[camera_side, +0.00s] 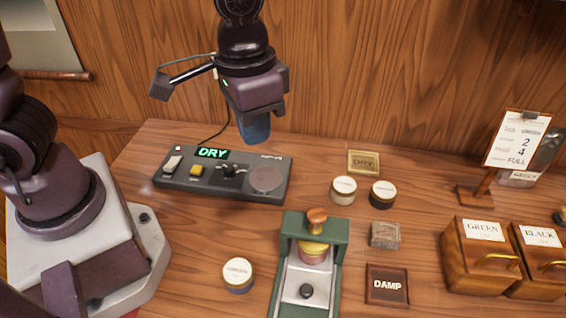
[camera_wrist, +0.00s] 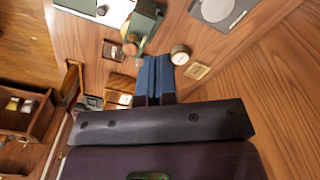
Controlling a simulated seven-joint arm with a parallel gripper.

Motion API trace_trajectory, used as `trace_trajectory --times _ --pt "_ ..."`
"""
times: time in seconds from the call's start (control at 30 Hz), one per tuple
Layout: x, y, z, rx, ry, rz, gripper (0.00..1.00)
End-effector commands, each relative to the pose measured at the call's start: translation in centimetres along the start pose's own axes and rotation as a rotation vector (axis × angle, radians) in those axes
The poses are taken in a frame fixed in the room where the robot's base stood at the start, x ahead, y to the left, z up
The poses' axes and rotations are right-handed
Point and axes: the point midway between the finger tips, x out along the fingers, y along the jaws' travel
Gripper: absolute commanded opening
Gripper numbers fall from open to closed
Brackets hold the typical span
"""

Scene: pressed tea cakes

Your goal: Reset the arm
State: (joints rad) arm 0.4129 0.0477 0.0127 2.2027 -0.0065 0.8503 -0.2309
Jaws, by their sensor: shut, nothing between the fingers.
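My gripper (camera_side: 254,128) hangs above the back of the table in the side view, just over the back edge of the grey control box. Its blue fingers are together with nothing between them. In the wrist view the shut fingers (camera_wrist: 153,75) point toward the table, clear of the objects there.
A green press (camera_side: 287,265) stands at front centre. Around it are round tins (camera_side: 238,274), a "DAMP" plaque (camera_side: 387,286) and a grey block (camera_side: 385,235). Wooden "GREEN" and "BLACK" boxes (camera_side: 480,262) and a card stand (camera_side: 516,140) are at right. A brass plaque (camera_side: 364,162) lies at the back.

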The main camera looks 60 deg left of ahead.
Motion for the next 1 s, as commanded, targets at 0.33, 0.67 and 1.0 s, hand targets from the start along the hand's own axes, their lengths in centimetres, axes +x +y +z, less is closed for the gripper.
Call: trace_trajectory --times 0.33,0.67,1.0 --pt "-7.4 -7.4 7.0 -0.021 0.268 -0.015 0.0" --pt "-10.6 -10.0 9.4 -0.15 0.454 -0.056 0.0" --pt "-10.6 -10.1 9.3 -0.158 0.453 -0.057 0.0"
